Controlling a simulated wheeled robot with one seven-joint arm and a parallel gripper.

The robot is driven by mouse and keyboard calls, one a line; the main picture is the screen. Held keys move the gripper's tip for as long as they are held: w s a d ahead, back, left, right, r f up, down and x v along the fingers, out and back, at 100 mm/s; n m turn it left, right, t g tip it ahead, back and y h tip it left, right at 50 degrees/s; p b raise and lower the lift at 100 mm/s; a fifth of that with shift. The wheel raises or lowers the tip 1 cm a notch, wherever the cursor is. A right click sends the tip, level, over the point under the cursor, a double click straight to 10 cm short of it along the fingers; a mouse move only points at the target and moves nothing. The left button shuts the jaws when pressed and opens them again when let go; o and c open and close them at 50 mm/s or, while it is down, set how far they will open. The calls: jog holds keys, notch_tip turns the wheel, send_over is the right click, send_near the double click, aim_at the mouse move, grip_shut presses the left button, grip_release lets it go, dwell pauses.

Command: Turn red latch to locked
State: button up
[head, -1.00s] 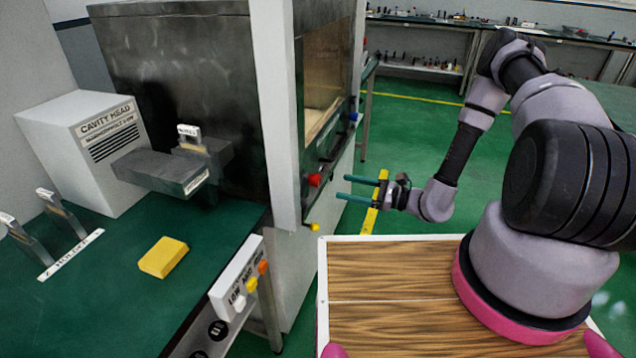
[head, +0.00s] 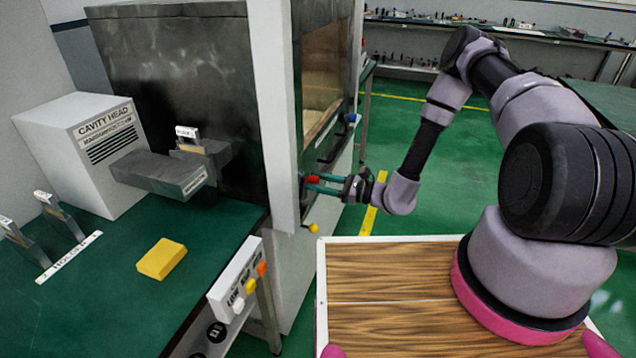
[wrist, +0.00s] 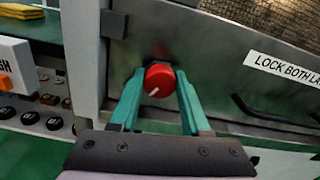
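The red latch (wrist: 158,80) is a round red knob on the metal front panel, with a white mark pointing to the lower left. In the head view the red latch (head: 312,180) sits on the cabinet's front, low beside the white post. My gripper (wrist: 160,88) has its two teal fingers on either side of the knob, tips close to its sides. They look spread around it; firm contact cannot be made out. In the head view my gripper (head: 315,184) reaches the latch from the right.
A blue knob (head: 353,118) is farther along the cabinet front, and a yellow one (head: 313,228) is below the red latch. A label (wrist: 285,70) beginning "LOCK BOTH" is right of the latch. A button box (head: 238,280) stands at the bench edge. Green floor lies right.

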grip_shut()
jog(key=shift+m, duration=0.4)
jog(key=m, duration=0.3)
jog(key=shift+m, duration=0.3)
jog(key=m, duration=0.4)
jog(key=shift+w+d+m, duration=0.1)
jog(key=shift+m, duration=0.2)
jog(key=m, duration=0.4)
jog(key=shift+f+m, duration=0.1)
jog(key=shift+m, duration=2.4)
